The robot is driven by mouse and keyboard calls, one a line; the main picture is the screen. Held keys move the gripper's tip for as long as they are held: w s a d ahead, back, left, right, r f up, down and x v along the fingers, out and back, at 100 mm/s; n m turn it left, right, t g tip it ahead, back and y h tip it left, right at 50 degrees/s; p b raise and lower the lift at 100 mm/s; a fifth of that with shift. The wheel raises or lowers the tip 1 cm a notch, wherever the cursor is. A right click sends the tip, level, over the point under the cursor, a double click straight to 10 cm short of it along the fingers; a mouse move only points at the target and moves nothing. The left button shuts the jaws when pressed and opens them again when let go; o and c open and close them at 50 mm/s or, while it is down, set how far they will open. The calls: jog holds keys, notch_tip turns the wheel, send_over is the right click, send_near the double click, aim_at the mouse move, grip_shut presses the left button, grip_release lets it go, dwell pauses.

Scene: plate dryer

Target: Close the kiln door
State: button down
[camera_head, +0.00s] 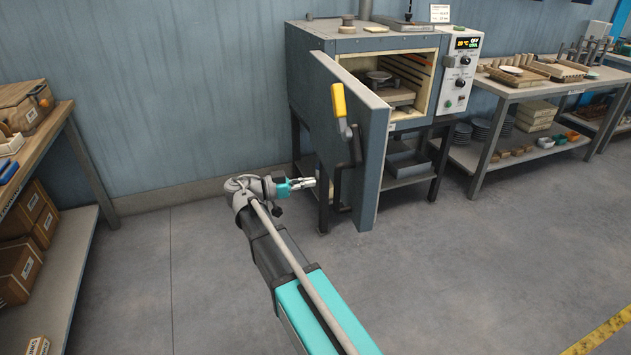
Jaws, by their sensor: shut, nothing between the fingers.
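The grey kiln (323,62) stands on dark legs against the wall. Its thick door (372,170) is swung open toward me, with the hinge side at the kiln's left. The door carries a yellow-gripped lever handle (340,105) and a dark bent bar below it. The kiln chamber (430,72) is lit and holds shelves with a small dish-like piece. My gripper (312,181) is shut and empty, low and to the left of the door, close to the kiln's front leg. Whether it touches the door or leg cannot be told.
A control panel (461,70) is on the kiln's right. A work table (510,75) with boards and stacked plates stands farther right. A wooden shelf unit (40,150) with boxes is at the left. The floor (480,270) right of the door is clear.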

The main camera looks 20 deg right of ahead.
aim_at(360, 174)
jog(key=d, duration=0.8)
jog(key=s+d, duration=0.1)
jog(key=d, duration=0.3)
jog(key=shift+d, duration=0.35)
jog(key=shift+d, duration=0.35)
jog(key=shift+a, duration=0.2)
